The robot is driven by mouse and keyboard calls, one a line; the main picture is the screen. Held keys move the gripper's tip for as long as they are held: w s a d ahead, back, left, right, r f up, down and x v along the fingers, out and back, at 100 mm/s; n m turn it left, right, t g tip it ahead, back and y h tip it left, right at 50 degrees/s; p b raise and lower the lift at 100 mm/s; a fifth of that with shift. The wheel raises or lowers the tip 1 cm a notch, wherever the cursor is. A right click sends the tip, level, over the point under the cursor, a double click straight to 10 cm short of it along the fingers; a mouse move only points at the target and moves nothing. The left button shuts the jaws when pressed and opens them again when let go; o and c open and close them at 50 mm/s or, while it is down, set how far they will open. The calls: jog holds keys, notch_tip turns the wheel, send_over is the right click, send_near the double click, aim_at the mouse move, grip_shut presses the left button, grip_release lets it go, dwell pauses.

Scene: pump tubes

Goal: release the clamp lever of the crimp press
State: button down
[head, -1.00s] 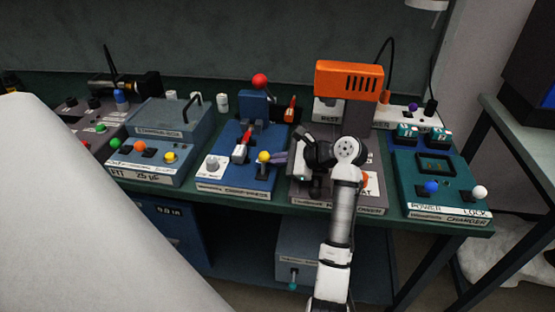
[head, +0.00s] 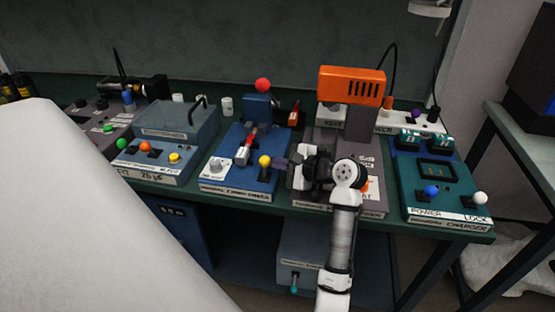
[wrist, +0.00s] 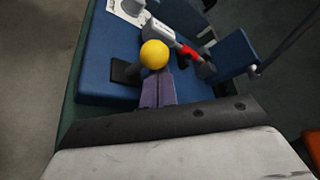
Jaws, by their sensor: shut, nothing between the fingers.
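The crimp press is a blue machine (head: 225,178) at the middle of the bench. A yellow ball knob (head: 265,161) on a dark base sits at its front right; I cannot read which lever is the clamp. A white-and-red lever (head: 247,147) stands left of it, and a red ball (head: 263,85) tops the press at the back. My gripper (head: 279,163) comes from the right, shut and empty, its purple fingertips close to the yellow knob. In the wrist view, the shut fingers (wrist: 157,88) point at the yellow knob (wrist: 154,54); I cannot tell whether they touch.
A grey machine with an orange head (head: 352,84) stands right of the press, behind and beneath my arm. A teal charger box (head: 410,190) is farther right. A grey-blue box with coloured knobs (head: 172,122) stands to the left.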

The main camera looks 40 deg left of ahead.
jog(key=shift+s+r+n+y, duration=0.1)
jog(key=shift+s+n+y, duration=0.2)
jog(key=shift+n, duration=0.1)
jog(key=shift+r, duration=0.1)
dwell(0.4)
notch_tip(320, 180, up, 20)
jog(key=shift+b, duration=0.45)
jog(key=shift+w+d, duration=0.1)
jog(key=shift+d, duration=0.05)
dwell(0.3)
